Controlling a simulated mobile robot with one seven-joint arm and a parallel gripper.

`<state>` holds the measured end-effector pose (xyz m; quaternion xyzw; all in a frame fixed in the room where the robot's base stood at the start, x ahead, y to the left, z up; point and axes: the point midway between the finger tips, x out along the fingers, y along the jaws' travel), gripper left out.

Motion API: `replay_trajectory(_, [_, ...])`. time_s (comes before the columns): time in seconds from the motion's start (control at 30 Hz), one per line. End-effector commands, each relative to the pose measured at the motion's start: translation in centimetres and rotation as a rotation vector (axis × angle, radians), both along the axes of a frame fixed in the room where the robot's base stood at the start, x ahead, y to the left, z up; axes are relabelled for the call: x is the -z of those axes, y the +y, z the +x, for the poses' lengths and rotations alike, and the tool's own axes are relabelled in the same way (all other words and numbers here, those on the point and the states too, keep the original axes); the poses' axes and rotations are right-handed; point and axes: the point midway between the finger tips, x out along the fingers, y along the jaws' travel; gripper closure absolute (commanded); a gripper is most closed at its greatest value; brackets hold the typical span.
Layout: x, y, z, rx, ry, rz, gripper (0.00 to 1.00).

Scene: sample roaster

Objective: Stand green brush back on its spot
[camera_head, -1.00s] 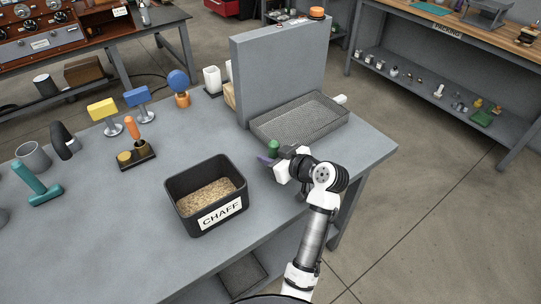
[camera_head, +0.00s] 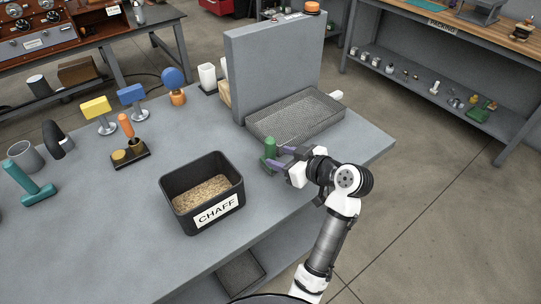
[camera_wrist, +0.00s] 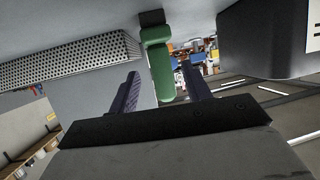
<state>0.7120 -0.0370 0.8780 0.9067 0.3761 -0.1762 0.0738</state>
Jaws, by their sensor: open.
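The green brush (camera_head: 270,147) stands upright on the grey table, between the chaff bin and the mesh tray. In the wrist view, which shows the scene upside down, its green handle (camera_wrist: 160,68) hangs from a dark lower part against the table. My gripper (camera_head: 278,157) is open, with its purple fingers pointing left at the brush from the right. In the wrist view the open fingers (camera_wrist: 159,68) lie apart on both sides of the handle, with gaps showing. I cannot tell whether the handle is between the tips or just beyond them. No marked spot shows under the brush.
The black chaff bin (camera_head: 162,192) stands left of the brush. The mesh tray (camera_head: 322,127) and a tall grey panel (camera_head: 277,70) are behind it. An orange-handled tool in a holder (camera_head: 131,155) stands farther left. The table's right corner is clear.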

Motion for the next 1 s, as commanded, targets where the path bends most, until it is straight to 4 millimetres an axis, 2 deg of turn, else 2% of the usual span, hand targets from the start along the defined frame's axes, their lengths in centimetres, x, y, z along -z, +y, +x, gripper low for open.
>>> replay_trajectory(0.1, [-0.8, -1.7, -1.6, 0.003, -0.002, -0.001, 0.52])
replay_trajectory(0.33, [-1.9, -3.5, -3.4, 0.000, -0.001, -0.001, 0.52])
replay_trajectory(1.0, [-2.1, -3.7, -3.7, -0.001, 0.001, 0.000, 0.52])
